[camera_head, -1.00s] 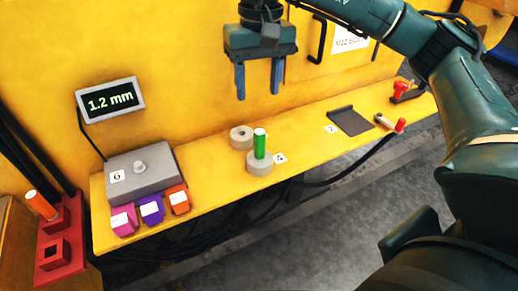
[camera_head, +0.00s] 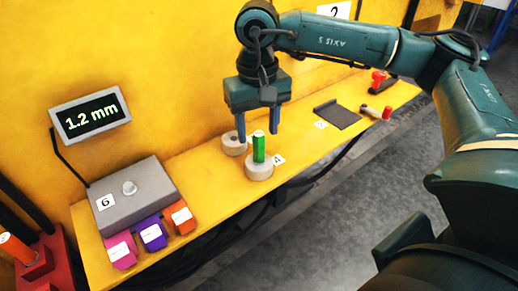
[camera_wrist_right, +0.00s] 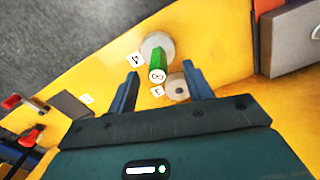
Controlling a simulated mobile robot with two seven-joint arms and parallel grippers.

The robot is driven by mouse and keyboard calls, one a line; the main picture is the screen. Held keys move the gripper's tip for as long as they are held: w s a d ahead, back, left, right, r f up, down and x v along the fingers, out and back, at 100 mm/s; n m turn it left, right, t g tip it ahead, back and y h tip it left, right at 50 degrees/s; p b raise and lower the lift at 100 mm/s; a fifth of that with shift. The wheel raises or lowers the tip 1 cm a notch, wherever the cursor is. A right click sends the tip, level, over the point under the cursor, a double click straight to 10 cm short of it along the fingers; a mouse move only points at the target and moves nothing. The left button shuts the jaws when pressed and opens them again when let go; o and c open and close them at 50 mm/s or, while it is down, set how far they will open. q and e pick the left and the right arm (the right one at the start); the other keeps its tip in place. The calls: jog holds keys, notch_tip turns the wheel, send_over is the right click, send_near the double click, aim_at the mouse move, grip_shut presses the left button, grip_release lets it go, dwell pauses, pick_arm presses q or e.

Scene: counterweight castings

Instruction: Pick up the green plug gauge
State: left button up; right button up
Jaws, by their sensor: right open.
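The green plug gauge (camera_head: 258,148) stands upright in a round grey ring (camera_head: 259,170) on the yellow shelf. Its pale top carries a mark in the right wrist view (camera_wrist_right: 157,76). My right gripper (camera_head: 257,132) is open, pointing down, with its blue fingers above and around the gauge's top in the head view. In the right wrist view, the gripper (camera_wrist_right: 168,85) has the gauge showing between and beyond its fingertips, with no contact visible. My left gripper is not in view.
A grey box (camera_head: 135,198) with pink, purple and orange blocks stands at the left, under a display (camera_head: 90,113) reading 1.2 mm. A dark plate (camera_head: 337,114) and red-handled items (camera_head: 378,80) lie to the right.

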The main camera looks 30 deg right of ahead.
aim_at(259, 148)
jog(key=shift+w+d+f, duration=0.1)
jog(key=shift+d+f, duration=0.05)
jog(key=shift+f, duration=1.55)
jog(key=shift+w+d+f, duration=0.1)
jog(key=shift+d+f, duration=0.05)
jog(key=shift+f, duration=1.5)
grip_shut()
